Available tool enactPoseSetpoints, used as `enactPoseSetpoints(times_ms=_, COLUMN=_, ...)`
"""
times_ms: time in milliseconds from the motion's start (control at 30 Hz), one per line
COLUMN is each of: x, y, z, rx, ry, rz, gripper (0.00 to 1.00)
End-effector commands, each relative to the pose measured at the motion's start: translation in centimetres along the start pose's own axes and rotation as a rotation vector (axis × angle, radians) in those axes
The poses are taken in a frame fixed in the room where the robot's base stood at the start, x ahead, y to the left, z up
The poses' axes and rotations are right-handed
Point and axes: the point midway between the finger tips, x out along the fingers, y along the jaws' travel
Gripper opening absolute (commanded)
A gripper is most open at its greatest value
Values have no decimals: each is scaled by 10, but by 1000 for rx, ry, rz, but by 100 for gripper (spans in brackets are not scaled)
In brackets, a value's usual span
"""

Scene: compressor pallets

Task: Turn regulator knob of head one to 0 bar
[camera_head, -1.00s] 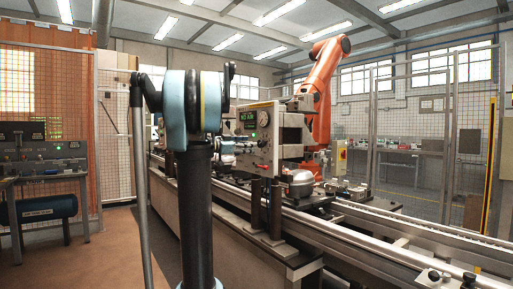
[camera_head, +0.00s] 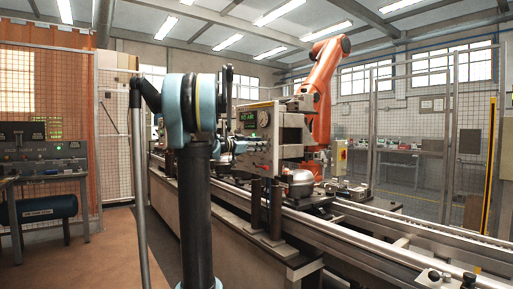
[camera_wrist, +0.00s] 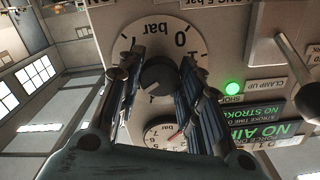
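In the wrist view, a round dark regulator knob (camera_wrist: 158,78) sits on a pale dial plate (camera_wrist: 200,38) marked "0" and "bar", which appears upside down. My gripper (camera_wrist: 159,62) has its two dark ribbed fingers apart, one on each side of the knob. Whether the fingers touch the knob is unclear, and its pointer setting cannot be read. In the head view, my gripper (camera_head: 235,146) is at the left side of the light control panel (camera_head: 262,142); its fingertips are too small there to make out.
In the wrist view, a round gauge (camera_wrist: 163,133) with a red needle lies beside the dial. A lit green lamp (camera_wrist: 233,88) and a green "NO AIR" display (camera_wrist: 270,132) are to the right. An orange robot arm (camera_head: 322,80) stands behind the panel, above the conveyor (camera_head: 375,235).

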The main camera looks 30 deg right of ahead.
Motion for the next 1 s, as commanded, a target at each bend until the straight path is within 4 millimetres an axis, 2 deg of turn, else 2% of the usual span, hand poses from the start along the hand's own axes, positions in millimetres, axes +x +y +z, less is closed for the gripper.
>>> enactPoseSetpoints(times_ms=467, x=0, y=-2, z=0, rx=-55, ry=0, rz=-5, gripper=10)
enactPoseSetpoints(times_ms=667, x=0, y=-3, z=0, rx=-177, ry=1, rz=-5, gripper=10)
enactPoseSetpoints(times_ms=1000, x=0, y=-4, z=0, rx=-490, ry=2, rz=-6, gripper=9)
